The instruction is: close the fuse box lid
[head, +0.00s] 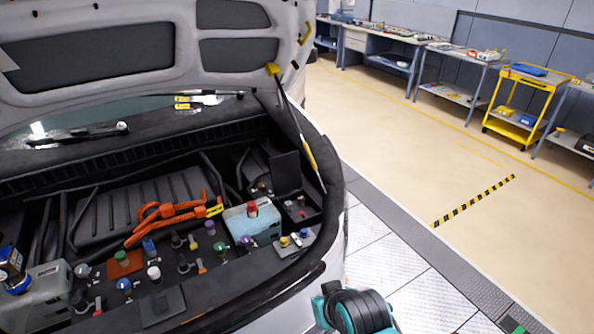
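The fuse box (301,209) is a small black open-topped box at the right side of the engine bay, with small parts visible inside it. Its lid (286,172) appears as a dark square panel standing up at the back of the box, so the box is open. Neither of my grippers shows. A teal and black part of my arm is at the bottom edge, right of the car's body and well apart from the fuse box.
The raised hood (95,50) covers the upper left, with a strut (295,125) beside the fuse box. A pale blue-white reservoir (252,222) with a red cap stands just left of the box. Orange cables (165,222) cross the bay. The floor (400,150) on the right is clear.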

